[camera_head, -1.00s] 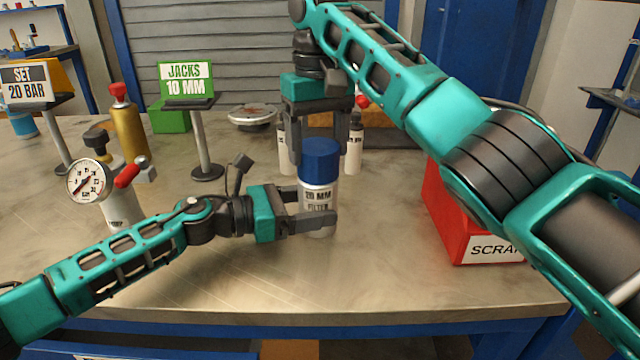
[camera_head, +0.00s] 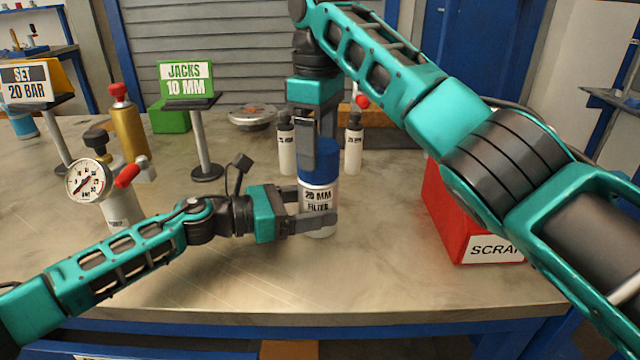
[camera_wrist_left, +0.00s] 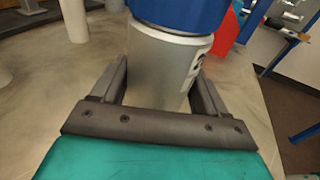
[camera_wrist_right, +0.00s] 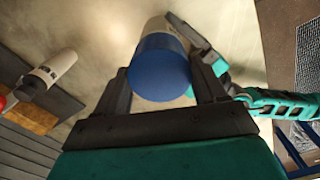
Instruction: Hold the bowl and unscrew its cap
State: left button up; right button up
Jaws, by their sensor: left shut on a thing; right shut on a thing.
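The bowl (camera_head: 318,203) is a white upright cylinder lettered "20 MM FILTER", standing on the workbench. Its blue cap (camera_head: 327,163) sits on top. My left gripper (camera_head: 318,208) is shut on the bowl from the left side, and the left wrist view shows the white wall (camera_wrist_left: 165,65) between its two fingers. My right gripper (camera_head: 315,158) comes down from above and is shut on the cap. One finger covers part of the cap's front in the head view. The right wrist view shows the blue cap top (camera_wrist_right: 160,72) between the fingers.
A red scrap bin (camera_head: 460,215) stands to the right. Two small white bottles (camera_head: 354,150) stand behind the bowl. A pressure gauge (camera_head: 88,181) and a green "JACKS 10 MM" sign (camera_head: 186,79) are at left. The bench front is clear.

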jog(key=n, duration=1)
jog(key=shift+r, duration=0.1)
jog(key=shift+r, duration=0.2)
jog(key=shift+r, duration=0.95)
jog(key=shift+r, duration=0.2)
jog(key=shift+r, duration=2.35)
